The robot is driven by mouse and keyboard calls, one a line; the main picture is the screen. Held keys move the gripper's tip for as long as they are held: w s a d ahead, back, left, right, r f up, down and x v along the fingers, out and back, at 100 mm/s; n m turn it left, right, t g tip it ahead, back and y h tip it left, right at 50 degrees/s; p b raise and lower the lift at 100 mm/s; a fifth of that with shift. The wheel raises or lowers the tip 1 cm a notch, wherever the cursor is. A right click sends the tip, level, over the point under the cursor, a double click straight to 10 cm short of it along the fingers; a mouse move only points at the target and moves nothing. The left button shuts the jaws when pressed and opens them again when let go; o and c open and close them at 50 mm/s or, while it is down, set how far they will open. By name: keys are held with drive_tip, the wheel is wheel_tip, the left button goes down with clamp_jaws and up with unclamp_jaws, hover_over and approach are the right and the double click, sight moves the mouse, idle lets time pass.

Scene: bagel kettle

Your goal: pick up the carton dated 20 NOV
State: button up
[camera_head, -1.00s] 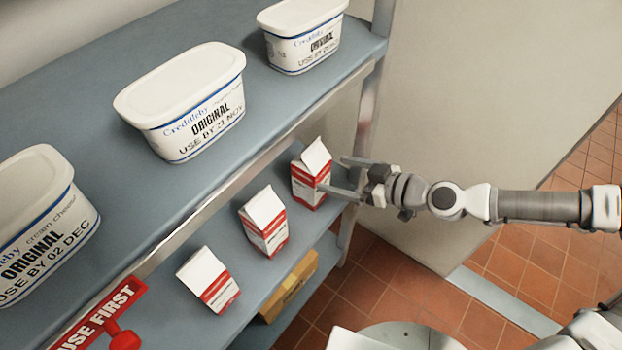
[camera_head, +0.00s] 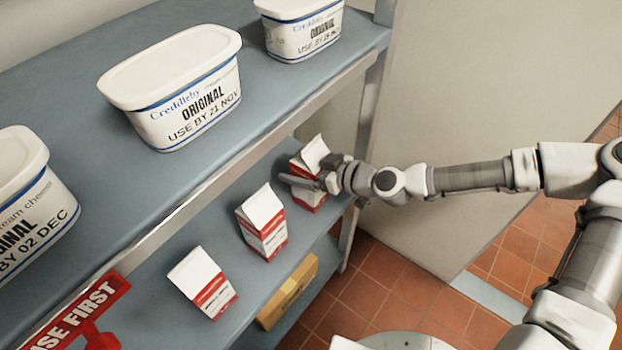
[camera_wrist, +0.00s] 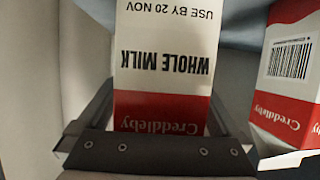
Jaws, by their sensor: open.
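The carton dated 20 NOV (camera_wrist: 163,62) is white and red whole milk, its lettering upside down in the wrist view. In the head view it matches the rightmost carton (camera_head: 314,152), upright on the middle shelf and partly hidden by my gripper (camera_head: 307,172). My gripper is open, with one finger on each side of this carton in the wrist view (camera_wrist: 162,100). Whether the fingers touch it I cannot tell.
A second carton (camera_wrist: 288,75) with a barcode stands close on the right in the wrist view. The middle carton (camera_head: 262,222) and left carton (camera_head: 203,282) share the shelf. Cream cheese tubs (camera_head: 178,85) stand on the shelf above (camera_head: 75,105), whose edge overhangs.

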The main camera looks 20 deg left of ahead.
drive_tip(key=shift+a, duration=0.15)
clamp_jaws()
idle(0.4)
